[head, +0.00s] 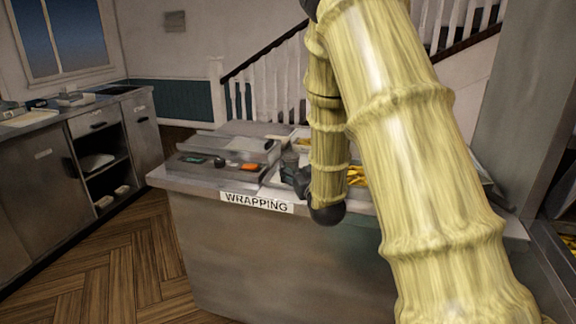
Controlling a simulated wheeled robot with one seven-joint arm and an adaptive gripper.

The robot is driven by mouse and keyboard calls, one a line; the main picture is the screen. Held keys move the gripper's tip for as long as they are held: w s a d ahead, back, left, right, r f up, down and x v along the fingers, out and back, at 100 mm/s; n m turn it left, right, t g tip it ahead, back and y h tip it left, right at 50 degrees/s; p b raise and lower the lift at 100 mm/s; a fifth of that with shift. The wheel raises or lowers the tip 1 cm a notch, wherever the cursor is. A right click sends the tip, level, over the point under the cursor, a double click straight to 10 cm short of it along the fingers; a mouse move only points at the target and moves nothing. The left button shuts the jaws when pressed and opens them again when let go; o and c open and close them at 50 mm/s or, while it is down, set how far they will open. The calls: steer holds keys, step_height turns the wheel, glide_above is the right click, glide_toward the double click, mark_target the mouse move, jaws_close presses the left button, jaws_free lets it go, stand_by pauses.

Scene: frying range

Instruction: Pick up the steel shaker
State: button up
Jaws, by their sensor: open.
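A small grey upright thing (290,158), which looks like the steel shaker, stands on the steel wrapping counter (215,188), close to a tray. My gripper (290,174) is dark and low over the counter, right by this grey thing. The gripper is open. My own arm covers part of the gripper and the counter to its right. The fingertips are small and dark, so I cannot tell whether they touch the grey thing or stand around it.
A sign reading WRAPPING (257,202) is on the counter's front edge. An orange item (250,167) and a green item (193,160) lie left of my gripper. Yellow fries (356,176) lie to its right. Another steel counter (45,125) stands at left, with open wooden floor (125,260) between.

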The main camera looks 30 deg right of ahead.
mark_target(294, 158)
steer(key=w+d, duration=0.2)
steer(key=w, duration=0.1)
steer(key=shift+f, duration=0.35)
steer(key=shift+w+r+p, duration=0.2)
steer(key=shift+r+p, duration=0.1)
steer(key=shift+r, duration=0.05)
steer(key=shift+r+p+x, duration=0.15)
steer(key=shift+p+x, duration=0.15)
steer(key=shift+x, duration=0.85)
steer(key=shift+r+p+x, duration=0.1)
steer(key=shift+p+x, duration=0.15)
steer(key=shift+x, duration=0.95)
steer(key=shift+a, duration=0.15)
steer(key=c, duration=1.1)
